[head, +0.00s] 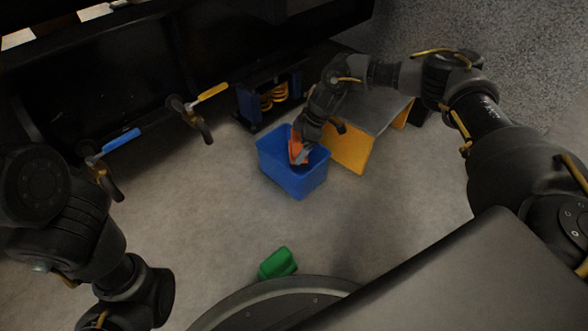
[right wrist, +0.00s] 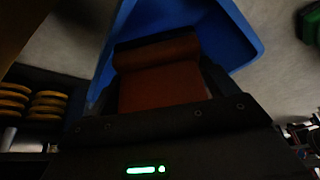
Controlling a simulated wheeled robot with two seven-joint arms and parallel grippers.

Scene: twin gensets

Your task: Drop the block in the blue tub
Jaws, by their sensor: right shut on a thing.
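The blue tub (head: 290,178) stands on the floor near the middle of the head view, and its wall (right wrist: 225,25) fills the upper part of the right wrist view. My right gripper (head: 299,158) reaches down at the tub's opening. It is shut on an orange-red block (head: 296,142), which also shows large in the right wrist view (right wrist: 160,85). The block is over or inside the tub's mouth; I cannot tell how deep. My left arm is at the left edge of the head view, and its fingertips are not visible.
A green block (head: 278,263) lies on the floor near my base. A yellow-sided grey stand (head: 350,150) is right beside the tub. Behind are a blue unit with yellow coils (head: 270,97) and valves with a yellow handle (head: 207,95) and a blue handle (head: 118,142).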

